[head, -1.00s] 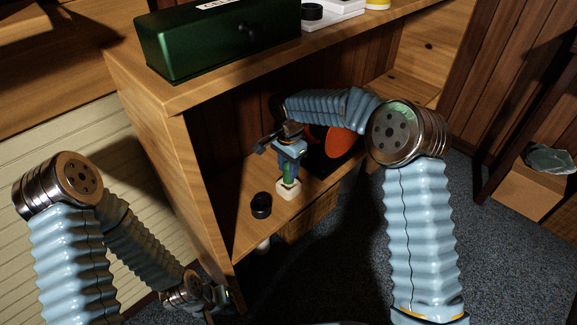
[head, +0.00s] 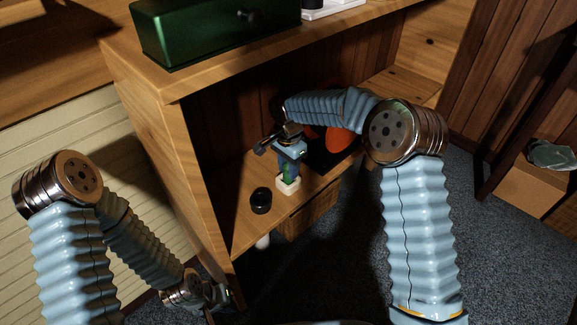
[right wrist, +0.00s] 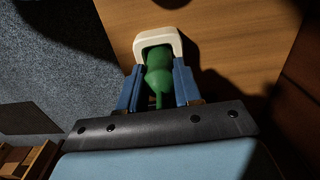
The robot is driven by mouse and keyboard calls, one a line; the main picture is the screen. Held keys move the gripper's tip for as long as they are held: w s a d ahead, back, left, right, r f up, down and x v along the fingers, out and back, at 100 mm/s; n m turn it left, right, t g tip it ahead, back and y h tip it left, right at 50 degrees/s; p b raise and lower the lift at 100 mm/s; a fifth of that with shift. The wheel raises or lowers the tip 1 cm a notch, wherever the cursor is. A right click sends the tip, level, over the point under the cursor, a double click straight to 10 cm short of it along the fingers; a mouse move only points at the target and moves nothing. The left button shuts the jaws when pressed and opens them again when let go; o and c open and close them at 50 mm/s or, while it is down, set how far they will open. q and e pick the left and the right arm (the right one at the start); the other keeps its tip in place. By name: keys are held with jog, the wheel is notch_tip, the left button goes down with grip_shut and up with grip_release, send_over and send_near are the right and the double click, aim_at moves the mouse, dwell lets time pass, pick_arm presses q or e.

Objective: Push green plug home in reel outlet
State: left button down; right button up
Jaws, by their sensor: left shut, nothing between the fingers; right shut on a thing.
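The green plug (head: 288,170) is between the fingers of my right gripper (head: 289,160) in the head view. Its lower end meets a white outlet block (head: 287,187) near the shelf's front edge. In the right wrist view the green plug (right wrist: 158,78) lies between the two blue fingers, its far end at or inside the white block (right wrist: 158,38). How deep it sits cannot be told. The orange-red and black reel (head: 340,138) is partly hidden behind my right forearm. My left gripper (head: 218,297) is low at the left, shut and empty, away from the plug.
A small black cylinder (head: 261,201) stands on the shelf (head: 240,231) left of the white block. A green box (head: 205,32) sits on top. Open carpet (head: 335,270) lies in front.

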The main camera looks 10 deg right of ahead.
jog(key=shift+f+b, duration=0.5)
jog(key=shift+f, duration=0.3)
jog(key=o, duration=1.1)
notch_tip(320, 180, up, 14)
jog(key=shift+f+p, duration=0.1)
jog(key=shift+p, duration=0.7)
jog(key=shift+s, duration=0.1)
